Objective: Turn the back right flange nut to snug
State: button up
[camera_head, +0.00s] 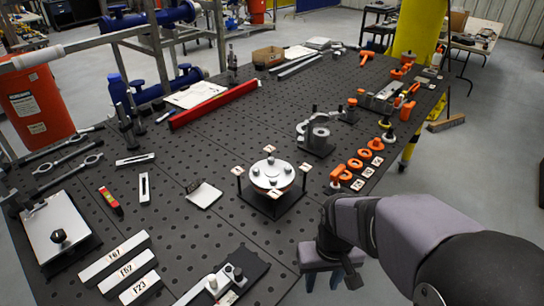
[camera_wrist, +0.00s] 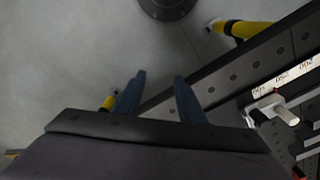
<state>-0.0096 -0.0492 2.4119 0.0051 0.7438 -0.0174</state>
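The round metal flange (camera_head: 272,175) sits on a dark stand in the middle of the perforated table in the head view. Several small nuts or studs stand on its top, and small marked white tags surround it. Which nut is the back right one is too small to tell. My gripper (camera_head: 335,279) is at the table's front right edge, to the right of and nearer than the flange, apart from it. In the wrist view, the two blue fingers (camera_wrist: 158,92) stand apart with nothing between them. The wrist view shows floor beyond the fingers and no flange.
Orange rings (camera_head: 364,155) and tags line the right edge. Labelled bars (camera_head: 126,270) and a metal plate (camera_head: 60,228) lie at left; a red bar (camera_head: 213,105) lies farther back. A dark clamp plate (camera_head: 238,270) is at front.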

jog(key=w+a+r+n+t+p, duration=0.15)
jog(key=w+r, duration=0.25)
jog(key=w, duration=0.7)
jog(key=w+a+r+t+p, duration=0.15)
jog(key=w+r, duration=0.25)
jog(key=w, duration=0.7)
jog(key=n+y+p, duration=0.1)
jog(key=p, duration=0.2)
send_near(272, 159)
jog(key=shift+s+a+f+t, duration=0.1)
jog(key=shift+s+f+t, duration=0.25)
jog(key=shift+f+t, duration=0.05)
jog(key=shift+p+x, duration=1.65)
jog(key=shift+x, duration=1.95)
grip_shut()
